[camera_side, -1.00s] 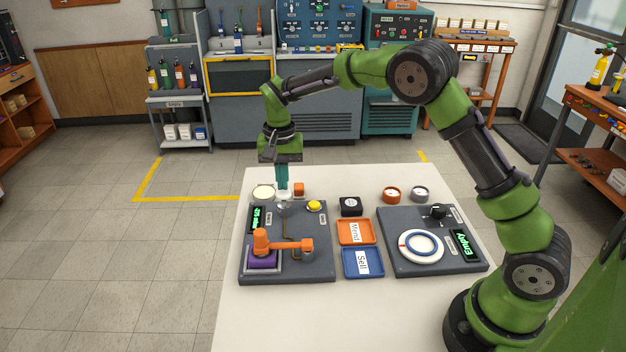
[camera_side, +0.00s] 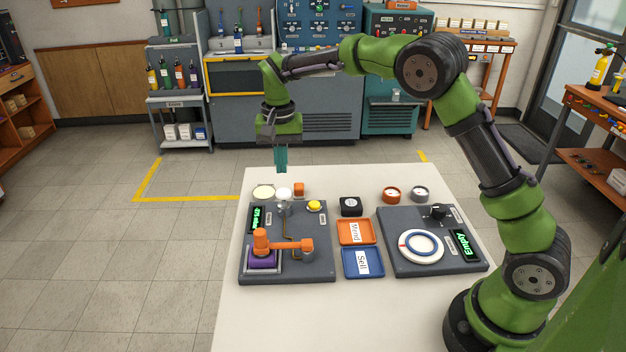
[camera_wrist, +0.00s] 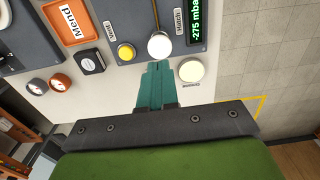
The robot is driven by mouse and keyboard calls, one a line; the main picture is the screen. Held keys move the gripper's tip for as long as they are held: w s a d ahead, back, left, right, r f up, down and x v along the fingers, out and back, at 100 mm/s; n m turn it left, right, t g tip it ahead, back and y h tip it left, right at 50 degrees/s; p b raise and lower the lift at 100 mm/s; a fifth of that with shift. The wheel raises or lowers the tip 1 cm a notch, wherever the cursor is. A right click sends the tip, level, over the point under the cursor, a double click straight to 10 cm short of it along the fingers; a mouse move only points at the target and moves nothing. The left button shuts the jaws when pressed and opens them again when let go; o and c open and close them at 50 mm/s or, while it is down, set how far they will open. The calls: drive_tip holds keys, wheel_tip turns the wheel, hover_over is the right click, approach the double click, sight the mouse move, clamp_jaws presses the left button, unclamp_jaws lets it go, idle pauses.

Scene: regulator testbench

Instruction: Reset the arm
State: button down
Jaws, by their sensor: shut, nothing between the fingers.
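My gripper (camera_side: 281,158) is in the air above the back left of the white table, its teal fingers shut and empty. In the wrist view my gripper (camera_wrist: 158,68) points toward the white knob (camera_wrist: 160,46) on the left test panel. That knob also shows in the side view (camera_side: 284,193), below the fingertips and apart from them. My arm reaches over from the right.
The table (camera_side: 270,325) carries the left panel (camera_side: 310,268) with an orange arm-like clamp (camera_side: 285,245), a right panel (camera_side: 400,262) with a white dial (camera_side: 421,246), an orange Mend tray (camera_side: 342,241) and a blue Sell tray (camera_side: 347,273). Several small cups and blocks stand at the back.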

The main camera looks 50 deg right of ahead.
drive_tip(key=shift+r, duration=0.85)
drive_tip(key=shift+s+f+n, duration=0.7)
drive_tip(key=shift+s, duration=0.15)
drive_tip(key=s+r+n+t+y, duration=0.1)
drive_tip(key=s+r+t, duration=0.2)
drive_tip(key=s, duration=1)
drive_tip(key=s+a+r+n+t+y, duration=0.1)
drive_tip(key=s+r+t, duration=0.3)
drive_tip(key=s, duration=0.8)
wheel_tip(320, 180, up, 3)
drive_tip(key=shift+s+a+f+n, duration=0.2)
drive_tip(key=shift+s+a+n, duration=0.15)
drive_tip(key=shift+n, duration=0.45)
